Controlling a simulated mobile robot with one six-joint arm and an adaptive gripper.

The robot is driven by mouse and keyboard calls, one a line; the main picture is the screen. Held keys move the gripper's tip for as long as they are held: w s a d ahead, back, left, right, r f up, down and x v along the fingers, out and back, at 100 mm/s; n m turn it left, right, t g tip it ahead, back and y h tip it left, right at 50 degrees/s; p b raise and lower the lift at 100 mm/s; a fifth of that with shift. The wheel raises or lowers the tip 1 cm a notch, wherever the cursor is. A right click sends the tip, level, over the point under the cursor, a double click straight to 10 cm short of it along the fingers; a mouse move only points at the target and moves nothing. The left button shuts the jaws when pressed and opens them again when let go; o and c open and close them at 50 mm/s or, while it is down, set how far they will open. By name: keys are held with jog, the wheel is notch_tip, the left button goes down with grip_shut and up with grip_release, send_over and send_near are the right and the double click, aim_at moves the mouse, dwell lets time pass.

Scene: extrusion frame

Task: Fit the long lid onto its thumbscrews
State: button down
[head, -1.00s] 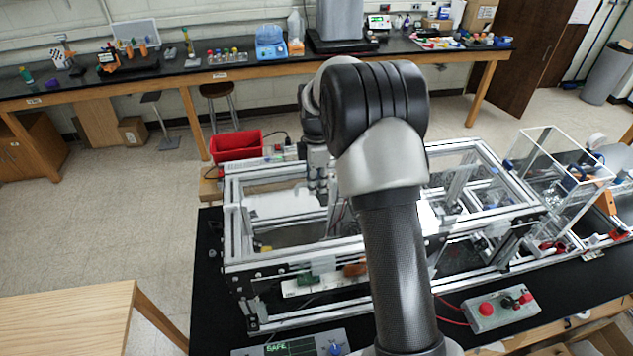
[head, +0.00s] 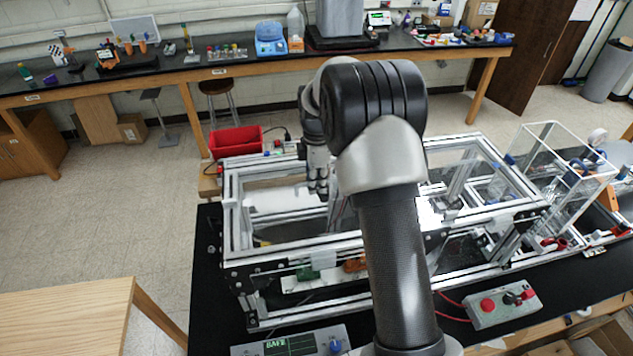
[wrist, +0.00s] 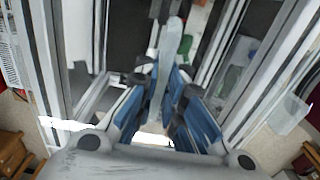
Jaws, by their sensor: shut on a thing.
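My gripper (head: 318,187) is over the left half of the aluminium extrusion frame (head: 300,243), pointing down. In the wrist view, its blue-padded fingers (wrist: 165,88) are closed around a narrow pale strip (wrist: 172,42), which seems to be part of the long lid seen nearly edge-on. The strip extends away from the fingers over the frame's opening. In the head view, a white panel (head: 280,200) shows left of the gripper; I cannot tell whether it is the same piece. My arm hides the middle of the frame. I cannot make out the thumbscrews.
Extrusion rails surround the gripper closely. A clear box (head: 560,165) stands at the frame's right. A control box with red buttons (head: 490,305) and a display unit (head: 290,343) sit along the front. A red bin (head: 235,141) is behind the frame.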

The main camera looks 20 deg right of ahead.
jog(key=c, duration=1.6)
grip_release()
jog(key=shift+f, duration=0.1)
jog(key=shift+s+f, duration=0.1)
notch_tip(320, 180, up, 12)
